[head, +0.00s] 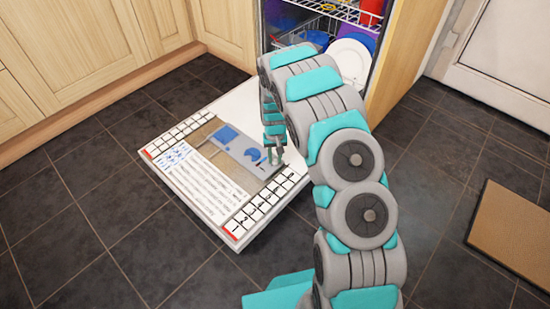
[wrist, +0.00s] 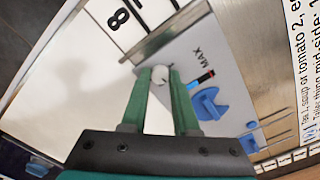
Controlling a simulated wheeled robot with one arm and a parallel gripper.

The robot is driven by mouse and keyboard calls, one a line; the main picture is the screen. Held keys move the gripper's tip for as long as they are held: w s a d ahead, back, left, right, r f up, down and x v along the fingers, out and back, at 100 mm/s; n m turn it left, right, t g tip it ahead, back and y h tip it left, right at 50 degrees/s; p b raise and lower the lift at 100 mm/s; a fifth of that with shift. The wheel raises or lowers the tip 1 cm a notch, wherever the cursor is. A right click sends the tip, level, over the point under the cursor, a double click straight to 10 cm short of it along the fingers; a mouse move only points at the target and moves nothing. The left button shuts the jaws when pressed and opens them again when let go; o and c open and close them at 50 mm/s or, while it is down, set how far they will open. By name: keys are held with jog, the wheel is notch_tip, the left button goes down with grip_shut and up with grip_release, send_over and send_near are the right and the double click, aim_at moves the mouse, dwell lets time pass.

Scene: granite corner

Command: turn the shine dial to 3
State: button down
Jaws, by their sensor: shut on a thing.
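A small round pale dial (wrist: 160,75) sits on a grey panel (wrist: 182,53) in the wrist view, close to the printed word MAX. My gripper (wrist: 159,74) is shut on the dial, with one green finger on each side of it. The dial's setting and any numbers around it are too small to read. In the head view my gripper (head: 274,158) reaches down to the right end of the grey panel on the open dishwasher door (head: 219,219). The dial cannot be made out there.
Blue parts (head: 228,134) sit on the panel left of my gripper. Printed text and numbered strips cover the door. The dishwasher (head: 315,20) stands open behind, with racks and a white plate (head: 350,60). Wooden cupboards are at left, a brown mat (head: 515,230) at right. Dark floor tiles are clear.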

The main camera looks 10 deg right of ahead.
aim_at(275, 161)
jog(key=m, duration=0.4)
jog(key=shift+m+b, duration=0.4)
jog(key=shift+m, duration=1.7)
jog(key=c, duration=0.7)
grip_release()
jog(key=shift+r, duration=3.9)
